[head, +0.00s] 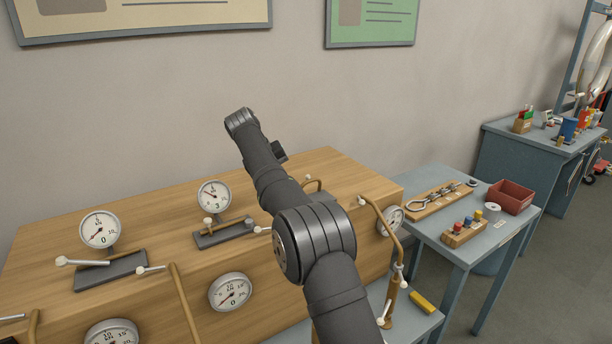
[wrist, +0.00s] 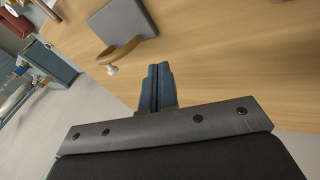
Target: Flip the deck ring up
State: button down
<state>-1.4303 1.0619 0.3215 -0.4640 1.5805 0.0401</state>
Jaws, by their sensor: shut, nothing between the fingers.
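In the wrist view a tan, curved bar (wrist: 120,50), which looks like the deck ring, reaches out from a grey plate (wrist: 126,18) on the wooden deck. A pale knob (wrist: 112,70) sits at its near side. In the head view a small part of a tan curve (head: 314,183) shows just right of my arm; the rest is hidden. My gripper (wrist: 157,72) is shut and empty, its fingertips a little to the right of the bar and apart from it in the picture. In the head view my gripper is not clearly visible behind my arm.
Gauges (head: 214,196) and levers (head: 82,262) stand on the wooden console (head: 150,200) to the left. A tall bent tan handle (head: 385,222) rises at its right end. A blue-grey table (head: 480,262) beyond holds a red bin (head: 510,197).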

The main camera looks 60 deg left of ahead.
jog(key=w+d+r+m+g+y, duration=0.3)
jog(key=w+d+m+y, duration=0.2)
jog(key=d+m, duration=0.3)
jog(key=w+d+r+m+g+y, duration=0.25)
jog(key=w+d+m+y, duration=0.2)
jog(key=d+m, duration=0.3)
send_near(311, 178)
jog(key=f, duration=0.2)
jog(key=a+f, duration=0.1)
jog(key=f, duration=0.1)
jog(key=shift+s, duration=0.2)
jog(key=a, duration=0.3)
jog(key=shift+a+r, duration=0.1)
jog(key=shift+a, duration=0.1)
jog(key=shift+a+r, duration=0.1)
jog(key=shift+a, duration=0.45)
jog(key=shift+a+r, duration=0.2)
jog(key=shift+a, duration=0.95)
